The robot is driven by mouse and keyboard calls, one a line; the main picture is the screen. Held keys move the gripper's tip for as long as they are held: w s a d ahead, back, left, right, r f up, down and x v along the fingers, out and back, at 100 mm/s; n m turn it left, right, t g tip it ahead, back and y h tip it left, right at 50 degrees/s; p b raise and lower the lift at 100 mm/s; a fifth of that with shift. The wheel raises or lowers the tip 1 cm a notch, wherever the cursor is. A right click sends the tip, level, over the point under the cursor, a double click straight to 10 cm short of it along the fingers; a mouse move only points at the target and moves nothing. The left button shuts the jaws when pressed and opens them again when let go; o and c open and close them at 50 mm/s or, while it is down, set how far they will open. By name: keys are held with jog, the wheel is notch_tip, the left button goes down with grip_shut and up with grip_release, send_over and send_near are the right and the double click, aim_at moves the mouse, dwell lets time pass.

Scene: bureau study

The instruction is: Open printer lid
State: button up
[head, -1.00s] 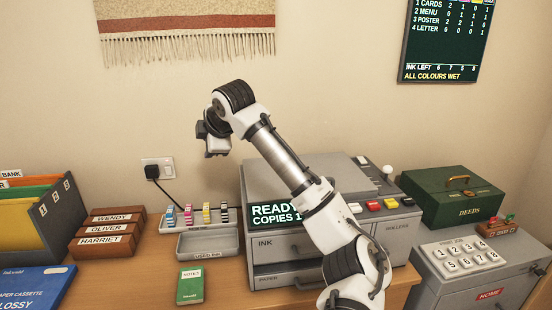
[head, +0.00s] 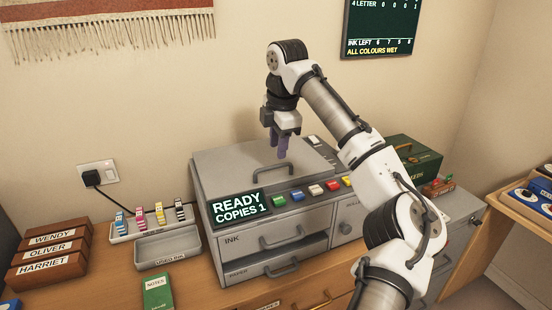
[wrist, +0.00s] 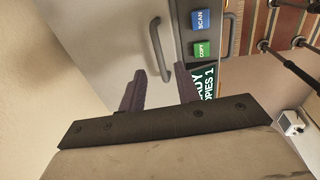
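The grey printer (head: 303,215) stands on the wooden desk, its display reading READY COPIES 1. Its flat grey lid (head: 225,167) lies shut on top, with a bar handle (head: 272,171) near the front edge. The lid handle also shows in the wrist view (wrist: 160,50), beyond the fingertips. My gripper (head: 280,150) points down above the lid, just behind and above the handle in the head view. In the wrist view, its two purple-grey fingers (wrist: 160,82) are apart with nothing between them.
Coloured buttons (head: 315,190) line the printer's front right. An ink rack (head: 150,222) and a grey tray (head: 168,248) stand to its left, near a green notes book (head: 157,291) and wooden name boxes (head: 50,252). A green deeds box (head: 415,158) is at the right.

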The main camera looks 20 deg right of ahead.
aim_at(276, 167)
jog(key=shift+w+f, duration=0.25)
jog(key=shift+f, duration=1.05)
jog(key=shift+w+f, duration=0.25)
jog(key=shift+f, duration=1.05)
grip_shut()
